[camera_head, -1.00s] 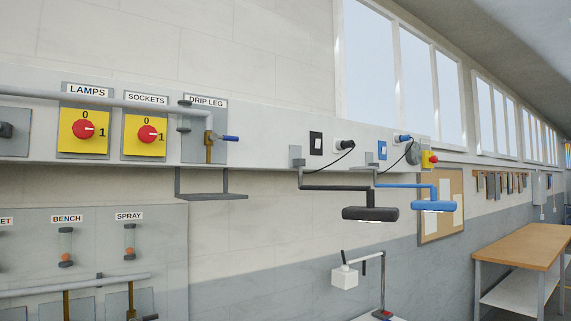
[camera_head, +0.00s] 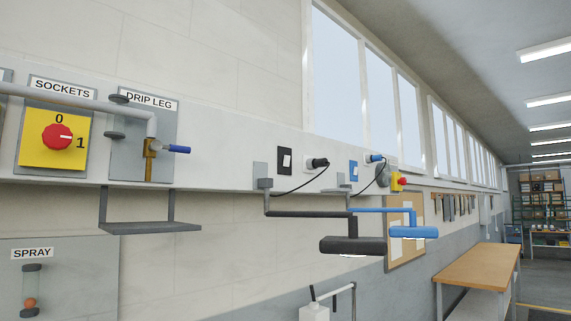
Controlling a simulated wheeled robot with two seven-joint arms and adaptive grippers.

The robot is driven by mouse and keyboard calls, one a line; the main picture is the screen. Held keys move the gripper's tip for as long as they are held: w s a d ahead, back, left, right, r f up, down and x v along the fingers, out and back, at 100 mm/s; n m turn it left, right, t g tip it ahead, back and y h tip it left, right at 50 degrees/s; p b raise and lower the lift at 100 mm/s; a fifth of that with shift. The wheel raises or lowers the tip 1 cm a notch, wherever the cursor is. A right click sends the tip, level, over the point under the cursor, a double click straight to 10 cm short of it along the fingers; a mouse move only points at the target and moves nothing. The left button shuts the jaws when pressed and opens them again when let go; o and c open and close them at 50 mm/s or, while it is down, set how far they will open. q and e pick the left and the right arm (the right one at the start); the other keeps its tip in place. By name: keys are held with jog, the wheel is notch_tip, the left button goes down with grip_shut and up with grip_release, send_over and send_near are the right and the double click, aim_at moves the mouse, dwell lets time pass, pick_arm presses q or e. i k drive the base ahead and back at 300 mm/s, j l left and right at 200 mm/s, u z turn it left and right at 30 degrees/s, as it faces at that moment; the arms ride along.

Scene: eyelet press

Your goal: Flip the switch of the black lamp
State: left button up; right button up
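The black lamp (camera_head: 354,245) hangs on a black arm from a grey wall bracket and its underside glows. A black switch plate with a white rocker (camera_head: 284,161) is on the wall rail above the lamp's arm. A black plug (camera_head: 316,163) sits just right of it, with a black cord running down toward the lamp's bracket. A blue lamp (camera_head: 413,232) is to the right, with a blue switch plate (camera_head: 353,171) and a blue plug (camera_head: 375,158) above. Neither of my grippers shows in the head view.
A grey bracket shelf (camera_head: 150,228) juts from the wall at left, below the drip leg pipe and its blue-handled valve (camera_head: 176,149). A yellow sockets switch (camera_head: 54,138) is at far left. A wooden bench (camera_head: 476,265) stands at right. A white box on a stand (camera_head: 314,312) is at the bottom.

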aim_at(287, 162)
jog(key=i+l, duration=0.1)
jog(key=l, duration=0.3)
jog(key=i+l, duration=0.15)
jog(key=l, duration=0.25)
jog(key=i+l+z, duration=0.1)
jog(key=l, duration=0.25)
jog(key=i+l, duration=0.15)
jog(key=l, duration=0.25)
jog(key=i+l, duration=0.15)
jog(key=l, duration=0.25)
jog(key=i+l, duration=0.1)
jog(key=l, duration=0.25)
jog(key=z, duration=0.05)
